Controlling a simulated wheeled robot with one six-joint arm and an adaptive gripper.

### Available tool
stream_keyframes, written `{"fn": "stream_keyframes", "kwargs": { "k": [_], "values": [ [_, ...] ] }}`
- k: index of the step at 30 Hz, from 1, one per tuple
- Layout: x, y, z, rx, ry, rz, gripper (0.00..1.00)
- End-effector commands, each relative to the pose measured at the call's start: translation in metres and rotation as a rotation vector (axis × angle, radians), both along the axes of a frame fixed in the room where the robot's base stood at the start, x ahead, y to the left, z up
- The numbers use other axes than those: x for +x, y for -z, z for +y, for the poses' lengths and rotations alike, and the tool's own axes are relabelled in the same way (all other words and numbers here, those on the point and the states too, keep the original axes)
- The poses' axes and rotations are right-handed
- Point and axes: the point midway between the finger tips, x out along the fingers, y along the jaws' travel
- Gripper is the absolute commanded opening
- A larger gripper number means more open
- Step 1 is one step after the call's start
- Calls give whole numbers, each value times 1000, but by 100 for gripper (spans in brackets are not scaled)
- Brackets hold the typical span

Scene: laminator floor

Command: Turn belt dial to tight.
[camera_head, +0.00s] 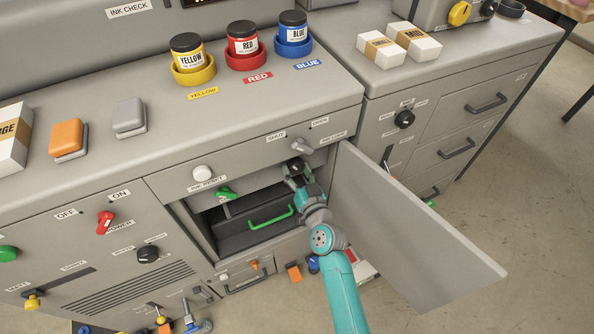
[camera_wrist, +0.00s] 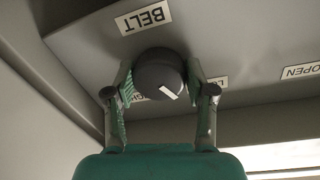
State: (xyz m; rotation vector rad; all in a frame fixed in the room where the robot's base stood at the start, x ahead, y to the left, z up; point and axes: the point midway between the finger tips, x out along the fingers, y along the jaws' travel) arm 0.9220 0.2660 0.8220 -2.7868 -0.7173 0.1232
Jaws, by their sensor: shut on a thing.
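The belt dial (camera_wrist: 158,74) is a round black knob with a white pointer line, under a white BELT label (camera_wrist: 143,17) in the wrist view. Its pointer line slants toward the lower right of the picture. My gripper (camera_wrist: 160,88) has its two green-padded fingers on either side of the knob and is shut on it. Small labels beside the knob are partly hidden by the fingers; the right one begins with L. In the head view my gripper (camera_head: 296,174) is at the upper right of the open compartment, and the dial cannot be made out clearly there.
A grey door (camera_head: 415,235) stands open to the right of my arm. Inside the compartment is a green handle (camera_head: 270,217), with a green knob (camera_head: 225,193) to its left. A grey latch lever (camera_head: 302,146) sits above the opening. Ink jars stand on the counter.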

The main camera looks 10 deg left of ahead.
Motion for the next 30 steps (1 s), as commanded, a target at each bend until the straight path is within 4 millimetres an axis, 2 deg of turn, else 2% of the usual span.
{"fn": "stream_keyframes", "kwargs": {
  "k": [30],
  "values": [
    [0,-4,0,779,2,523,20]
  ]
}}
